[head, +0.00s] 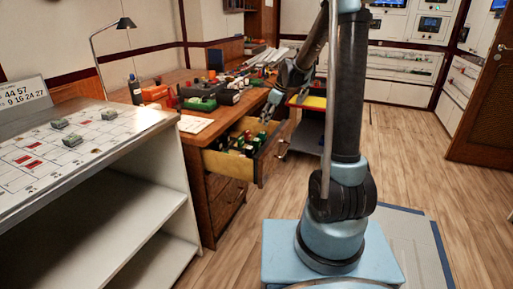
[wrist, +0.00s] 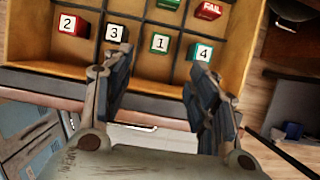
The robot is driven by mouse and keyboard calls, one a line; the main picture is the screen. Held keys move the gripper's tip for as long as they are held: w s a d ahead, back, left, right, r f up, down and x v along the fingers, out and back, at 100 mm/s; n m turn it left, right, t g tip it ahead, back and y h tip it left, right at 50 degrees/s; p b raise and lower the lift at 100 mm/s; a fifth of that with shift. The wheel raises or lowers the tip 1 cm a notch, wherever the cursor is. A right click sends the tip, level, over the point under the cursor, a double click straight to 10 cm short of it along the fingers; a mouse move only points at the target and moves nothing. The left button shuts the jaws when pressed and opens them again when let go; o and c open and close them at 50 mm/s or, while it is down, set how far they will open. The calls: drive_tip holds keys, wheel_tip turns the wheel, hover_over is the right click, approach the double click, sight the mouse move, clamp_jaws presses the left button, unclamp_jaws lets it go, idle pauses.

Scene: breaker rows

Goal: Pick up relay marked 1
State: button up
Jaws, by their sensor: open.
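The relay marked 1 (wrist: 160,43) is a green block with a white numbered top. It sits in a compartment of the open drawer (wrist: 45,53), between the blocks marked 3 and 4. My gripper (wrist: 165,85) is open and empty in the wrist view, its fingers at the drawer's front edge, apart from the relay. The relay lies ahead of the gap between the fingers. In the head view my gripper (head: 272,112) is small, over the drawer (head: 222,163); the relay's number cannot be read there.
A desk (head: 160,104) with tools adjoins a white shelf unit (head: 130,215). Wooden floor (head: 420,170) is open at right.

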sight(257, 139)
drive_tip(key=x, duration=1.5)
drive_tip(key=shift+d, duration=0.1)
drive_tip(key=c, duration=1.2)
